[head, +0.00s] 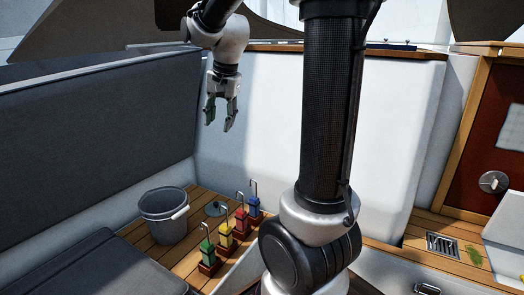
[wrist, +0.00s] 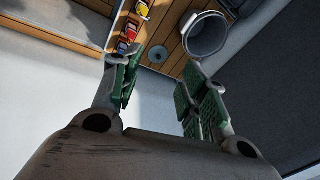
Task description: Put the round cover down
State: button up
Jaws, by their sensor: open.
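The round cover (head: 215,209) is a small grey disc lying on the slatted wooden surface, between the grey bucket and the row of coloured blocks. It also shows in the wrist view (wrist: 158,55), near the top and between the lines of my two fingers. My gripper (head: 219,122) is open and empty, pointing down. It hangs well above the cover and apart from it. In the wrist view, its green-padded fingers (wrist: 158,75) stand wide apart with nothing between them.
A grey bucket (head: 164,230) stands left of the cover. Several coloured blocks with upright metal hooks, among them a green one (head: 207,252), stand to its right. Dark cushions (head: 90,265) lie at the left and front. A white wall (head: 270,130) rises behind.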

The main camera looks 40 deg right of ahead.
jog(key=s+a+f+n+t, duration=0.1)
jog(key=s+n, duration=1)
jog(key=s, duration=1.1)
jog(key=shift+a+f, duration=0.4)
jog(key=shift+a, duration=0.3)
